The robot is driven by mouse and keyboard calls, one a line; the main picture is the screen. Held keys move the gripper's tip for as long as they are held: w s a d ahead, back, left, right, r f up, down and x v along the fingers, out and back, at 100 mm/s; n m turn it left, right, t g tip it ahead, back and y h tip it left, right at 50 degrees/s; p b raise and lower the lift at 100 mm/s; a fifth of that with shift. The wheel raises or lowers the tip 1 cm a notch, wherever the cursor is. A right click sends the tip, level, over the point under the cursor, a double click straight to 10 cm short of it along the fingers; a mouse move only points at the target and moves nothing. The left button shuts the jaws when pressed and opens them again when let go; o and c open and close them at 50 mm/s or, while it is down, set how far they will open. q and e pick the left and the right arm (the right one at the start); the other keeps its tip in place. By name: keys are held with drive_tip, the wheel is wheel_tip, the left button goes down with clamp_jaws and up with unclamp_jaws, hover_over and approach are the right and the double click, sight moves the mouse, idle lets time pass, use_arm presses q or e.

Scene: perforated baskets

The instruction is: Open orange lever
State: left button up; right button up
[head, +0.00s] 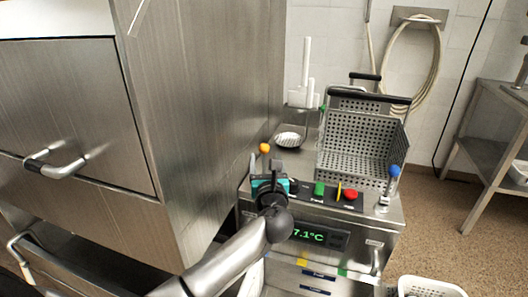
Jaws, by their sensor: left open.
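The orange lever shows as an orange ball knob (264,148) at the back left of the fryer-like unit (372,219). Its stem below the knob is mostly hidden behind my left gripper. My left gripper (265,165) is open, just below and in front of the knob in the picture. I cannot tell whether its fingers touch the lever. My right gripper is not in view.
Perforated baskets (362,133) stand on the unit's right side. A blue-knobbed lever (394,171) is at the right front. A large steel cabinet (205,100) stands close on the left.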

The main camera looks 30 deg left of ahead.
sight(264, 151)
use_arm(q)
drive_tip(key=b+x, duration=0.1)
drive_tip(key=x, duration=0.3)
drive_tip(key=shift+w+a, duration=0.1)
drive_tip(key=shift+w, duration=0.1)
drive_tip(key=shift+w+a, duration=0.2)
drive_tip(key=shift+w, duration=0.1)
drive_tip(key=shift+w+a+b, duration=0.3)
drive_tip(key=shift+w+a, duration=0.05)
drive_tip(key=shift+w, duration=0.15)
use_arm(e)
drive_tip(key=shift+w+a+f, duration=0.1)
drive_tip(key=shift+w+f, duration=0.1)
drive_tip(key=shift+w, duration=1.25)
use_arm(q)
clamp_jaws()
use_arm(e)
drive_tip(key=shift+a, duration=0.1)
